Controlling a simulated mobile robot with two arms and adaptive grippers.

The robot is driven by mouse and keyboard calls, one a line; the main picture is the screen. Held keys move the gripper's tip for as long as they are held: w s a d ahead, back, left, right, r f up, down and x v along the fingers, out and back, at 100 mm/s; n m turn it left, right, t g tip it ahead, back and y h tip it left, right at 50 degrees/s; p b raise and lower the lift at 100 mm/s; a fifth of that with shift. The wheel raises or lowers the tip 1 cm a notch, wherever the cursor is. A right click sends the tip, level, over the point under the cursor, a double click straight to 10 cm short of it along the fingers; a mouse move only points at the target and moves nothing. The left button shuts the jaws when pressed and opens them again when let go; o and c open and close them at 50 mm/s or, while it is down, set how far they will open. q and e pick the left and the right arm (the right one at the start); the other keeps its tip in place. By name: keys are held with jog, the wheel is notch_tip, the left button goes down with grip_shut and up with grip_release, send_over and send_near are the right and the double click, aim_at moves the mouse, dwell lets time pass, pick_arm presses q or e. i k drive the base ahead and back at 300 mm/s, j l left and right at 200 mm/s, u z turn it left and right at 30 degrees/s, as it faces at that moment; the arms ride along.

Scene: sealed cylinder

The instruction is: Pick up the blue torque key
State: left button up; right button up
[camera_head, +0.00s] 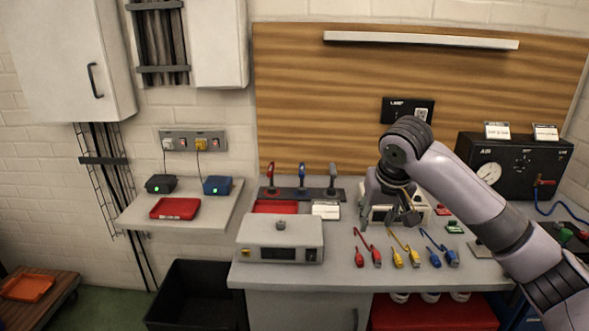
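A blue-handled tool (301,175), which looks like the blue torque key, stands upright in a dark rack (318,195) at the back of the bench. It is between a red-handled tool (270,176) and a grey-handled one (332,178). My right gripper (402,217) points down in front of a pale box (425,213), to the right of the rack and apart from the blue tool. Its fingers are small and dark, and their opening is unclear. I see nothing held in it. My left gripper is out of view.
Red, yellow and blue cables (437,248) lie at the bench front. A grey instrument box (281,240) stands in front of the rack, near a red tray (275,207) and a white card (326,210). A black gauge panel (510,165) is at right.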

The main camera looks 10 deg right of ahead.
aim_at(301, 189)
jog(key=i+j, duration=0.15)
jog(key=i, duration=0.55)
jog(key=i+j, duration=0.15)
jog(key=i, duration=0.6)
